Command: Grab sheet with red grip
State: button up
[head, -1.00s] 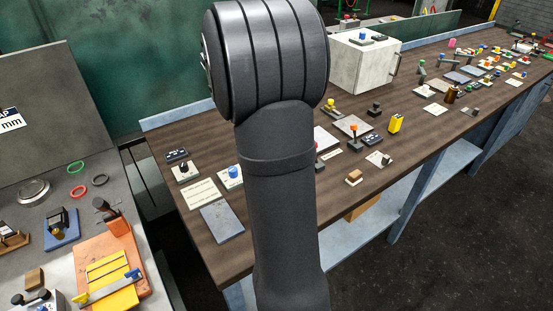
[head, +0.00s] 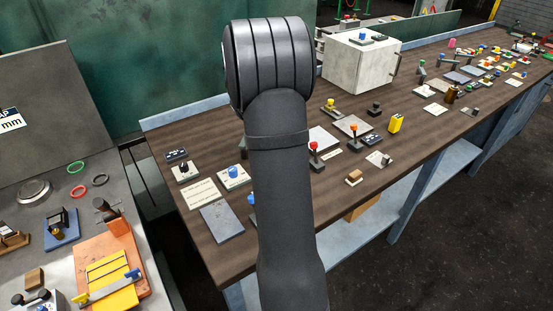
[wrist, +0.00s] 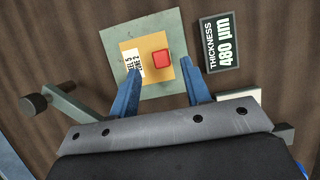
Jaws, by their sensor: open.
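In the wrist view, a small tan sheet (wrist: 151,42) with a red block-shaped grip (wrist: 163,59) and a white printed label lies on a larger grey-green plate (wrist: 119,35). My gripper (wrist: 161,68) has two blue fingers, set apart with nothing held between them. The fingertips reach over the plate, one on each side of the tan sheet's near part, and the red grip lies between their lines, nearer the right finger. Whether the fingers touch the plate cannot be told. In the head view my arm hides my gripper, and I cannot make out this sheet there.
A dark sign (wrist: 220,42) reading "THICKNESS 480 µm" lies right of the plate. A lever with a round knob (wrist: 33,105) is at left. In the head view, a red-topped lever (head: 314,147), a blue-knobbed plate (head: 232,174) and a white box (head: 357,65) stand on the bench.

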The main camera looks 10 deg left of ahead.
jog(key=x, duration=0.3)
jog(key=shift+d+f, duration=0.1)
jog(key=shift+d, duration=0.1)
jog(key=shift+c, duration=0.4)
grip_shut()
